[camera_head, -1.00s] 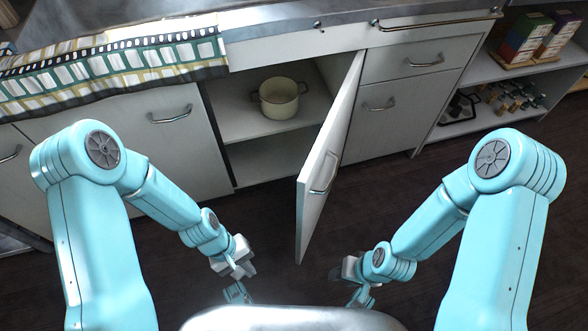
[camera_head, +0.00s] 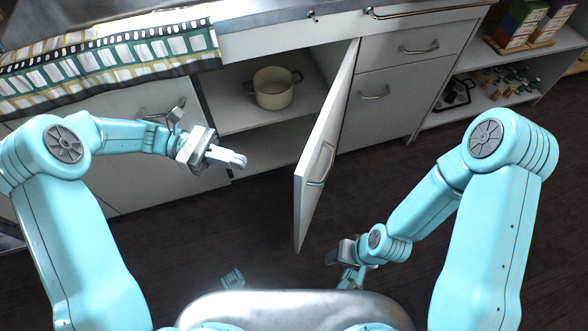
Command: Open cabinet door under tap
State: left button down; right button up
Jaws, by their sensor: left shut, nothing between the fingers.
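The white cabinet door (camera_head: 318,150) stands wide open, swung out toward me, with its curved metal handle (camera_head: 322,165) on the face turned to the right. The opened cabinet (camera_head: 240,110) shows its shelf to the left of the door. My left gripper (camera_head: 238,160) is shut and empty, held in front of the cabinet opening. It points right toward the door, with a clear gap to the door. My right gripper (camera_head: 340,262) is low, to the right of the door's bottom corner. Its fingers are too unclear to judge. The tap is not visible.
A cream pot (camera_head: 273,88) stands on the cabinet shelf. A closed door with a handle (camera_head: 163,112) is behind my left forearm. Drawers (camera_head: 413,52) are right of the opening, then open shelves (camera_head: 485,90). A patterned towel (camera_head: 110,60) hangs from the counter. The dark floor (camera_head: 180,235) is mostly clear.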

aim_at(296, 175)
pick_arm(q)
jog(key=b+x, duration=0.1)
jog(key=x, duration=0.3)
jog(key=r+b+x, duration=0.1)
jog(key=x, duration=0.4)
jog(key=b+x, duration=0.2)
jog(key=x, duration=0.2)
jog(key=shift+d+r, duration=0.2)
jog(key=shift+d, duration=0.25)
